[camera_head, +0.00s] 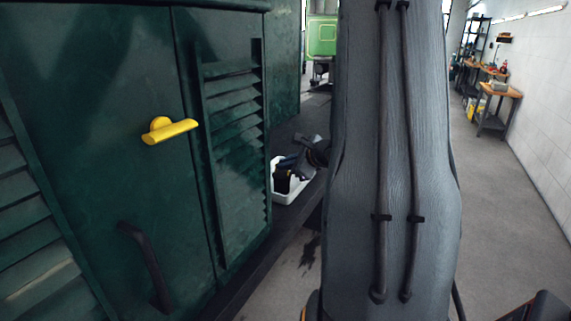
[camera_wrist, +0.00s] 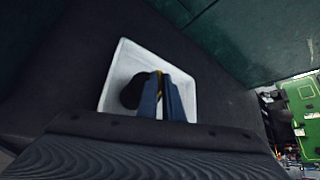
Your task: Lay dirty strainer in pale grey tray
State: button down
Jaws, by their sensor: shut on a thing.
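The pale grey tray (camera_head: 291,196) sits on the dark ledge beside the green tram body. It also shows in the wrist view (camera_wrist: 125,57), right below my gripper. My gripper (camera_wrist: 162,78) points down over the tray, its fingers shut on the dirty strainer (camera_wrist: 132,92), a dark rounded thing to the left of the fingers. A small yellow bit shows between the fingertips. In the head view my gripper (camera_head: 290,166) is small and partly behind my arm. I cannot tell whether the strainer touches the tray's floor.
The green tram side with louvres (camera_head: 235,120), a yellow handle (camera_head: 170,130) and a dark grab handle (camera_head: 146,262) stands close on the left. The floor on the right (camera_head: 510,210) is clear. A workbench (camera_head: 497,100) stands far back by the white wall.

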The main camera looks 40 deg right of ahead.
jog(key=c, duration=1.9)
grip_release()
jog(key=shift+r, duration=0.15)
jog(key=b+v, duration=0.1)
jog(key=v, duration=1.1)
